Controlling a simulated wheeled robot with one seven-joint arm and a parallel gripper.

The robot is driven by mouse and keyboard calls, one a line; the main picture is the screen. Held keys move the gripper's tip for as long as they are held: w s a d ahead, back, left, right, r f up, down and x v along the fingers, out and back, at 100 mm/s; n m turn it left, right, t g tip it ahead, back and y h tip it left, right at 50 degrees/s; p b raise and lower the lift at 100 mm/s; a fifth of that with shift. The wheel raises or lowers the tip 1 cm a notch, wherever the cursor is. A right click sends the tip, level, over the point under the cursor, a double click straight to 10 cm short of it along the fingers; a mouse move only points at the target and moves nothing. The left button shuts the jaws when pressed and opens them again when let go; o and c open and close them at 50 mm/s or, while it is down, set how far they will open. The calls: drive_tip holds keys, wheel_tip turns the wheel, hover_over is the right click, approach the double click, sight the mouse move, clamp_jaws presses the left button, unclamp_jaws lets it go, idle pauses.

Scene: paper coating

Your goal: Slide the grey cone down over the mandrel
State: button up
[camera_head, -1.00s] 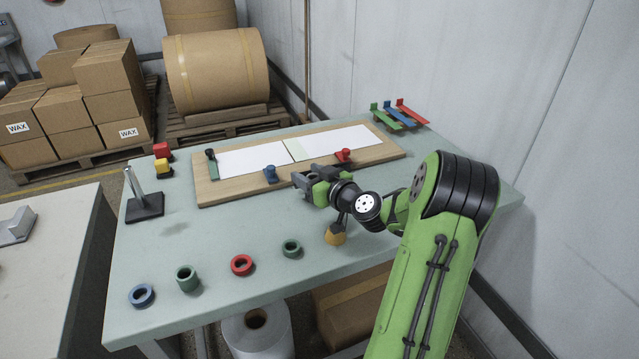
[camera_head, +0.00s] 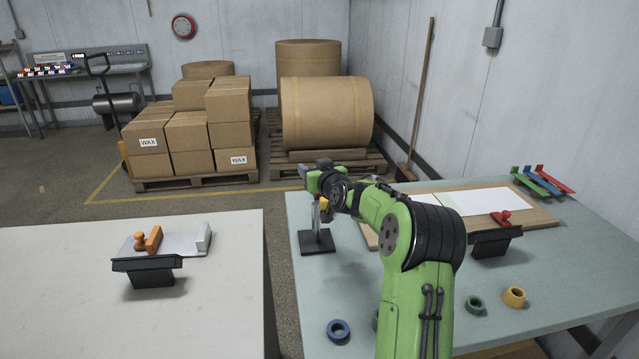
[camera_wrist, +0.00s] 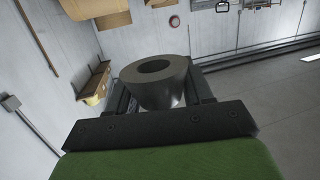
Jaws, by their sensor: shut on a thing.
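The grey cone (camera_wrist: 160,92) sits between the two jaws of my gripper (camera_wrist: 162,88) in the wrist view, its round hole facing the camera. My gripper is shut on it. In the head view my gripper (camera_head: 312,175) is in the air over the mandrel (camera_head: 317,216), a metal post on a black square base (camera_head: 317,243) at the table's left end. My wrist hides the post's upper part. A small grey patch at the jaws may be the cone. I cannot tell whether cone and post touch or line up.
A green-blue table (camera_head: 540,275) holds a wooden board (camera_head: 535,220), a blue ring (camera_head: 338,331), a green ring (camera_head: 475,304) and a yellow ring (camera_head: 514,296). A pale table (camera_head: 60,300) with a metal plate (camera_head: 190,243) stands left across a gap.

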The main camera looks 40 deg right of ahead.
drive_tip(key=shift+w+a+r, duration=0.15)
drive_tip(key=shift+w, duration=0.1)
drive_tip(key=shift+s+d, duration=0.2)
drive_tip(key=shift+w+a+b, duration=0.1)
drive_tip(key=shift+b, duration=0.2)
wheel_tip(320, 180, down, 6)
drive_tip(key=b, duration=0.5)
drive_tip(key=shift+r+b, duration=0.1)
drive_tip(key=shift+b, duration=0.25)
drive_tip(key=shift+b, duration=0.7)
idle(0.8)
drive_tip(key=shift+f+b, duration=1)
drive_tip(key=shift+b, duration=0.05)
